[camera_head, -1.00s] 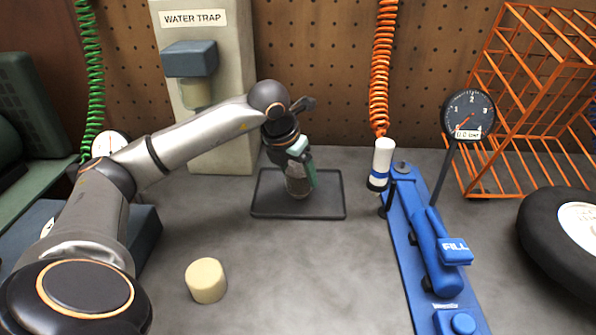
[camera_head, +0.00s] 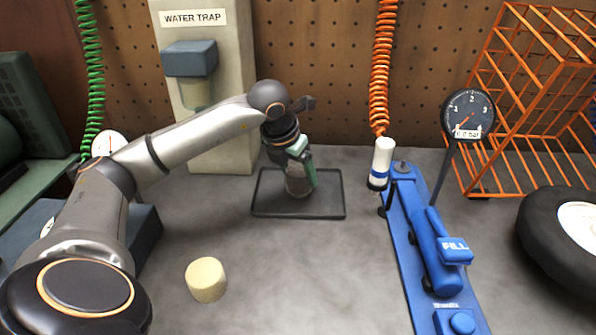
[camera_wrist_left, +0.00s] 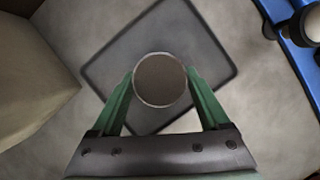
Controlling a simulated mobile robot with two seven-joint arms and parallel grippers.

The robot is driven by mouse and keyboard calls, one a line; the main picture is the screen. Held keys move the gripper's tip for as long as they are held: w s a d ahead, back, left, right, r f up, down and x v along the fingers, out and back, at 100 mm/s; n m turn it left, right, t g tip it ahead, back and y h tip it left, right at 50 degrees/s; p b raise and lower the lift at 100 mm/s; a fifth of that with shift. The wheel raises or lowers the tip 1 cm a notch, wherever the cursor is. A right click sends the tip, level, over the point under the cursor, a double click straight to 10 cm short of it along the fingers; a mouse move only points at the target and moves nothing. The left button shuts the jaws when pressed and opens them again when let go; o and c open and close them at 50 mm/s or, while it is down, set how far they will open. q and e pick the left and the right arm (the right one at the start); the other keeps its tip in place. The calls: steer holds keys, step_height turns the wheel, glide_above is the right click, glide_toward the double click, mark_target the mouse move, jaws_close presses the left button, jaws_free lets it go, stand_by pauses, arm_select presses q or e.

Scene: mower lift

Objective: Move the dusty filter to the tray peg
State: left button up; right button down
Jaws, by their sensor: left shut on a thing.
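The dusty filter (camera_wrist_left: 160,80) shows from above in the left wrist view as a round grey-brown disc with a pale rim. My left gripper (camera_wrist_left: 158,88) is shut on it, one green finger on each side. In the head view the left gripper (camera_head: 303,178) points down over the dark tray (camera_head: 270,210), with the filter (camera_head: 297,188) at its fingers. The filter is low over the tray; I cannot tell whether it touches it. The tray peg is not visible. A clean-looking cream cylinder (camera_head: 206,280) stands apart on the bench. My right gripper is not in view.
The water trap post (camera_head: 225,130) stands behind the tray on the left. A blue fill stand (camera_head: 425,240) with a gauge (camera_head: 468,113) is at the right, below an orange coiled hose (camera_head: 382,70). A wheel (camera_head: 560,230) and orange rack (camera_head: 530,100) are farther right. The front middle is clear.

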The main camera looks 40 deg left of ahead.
mark_target(297, 172)
arm_select(q)
steer(key=shift+f+b, duration=0.5)
steer(key=shift+f, duration=0.15)
steer(key=o, duration=1.1)
steer(key=shift+c, duration=0.2)
steer(key=shift+r, duration=0.15)
steer(key=shift+p+v, duration=1.4)
steer(key=shift+v, duration=1)
steer(key=p+v, duration=0.3)
steer(key=v, duration=0.3)
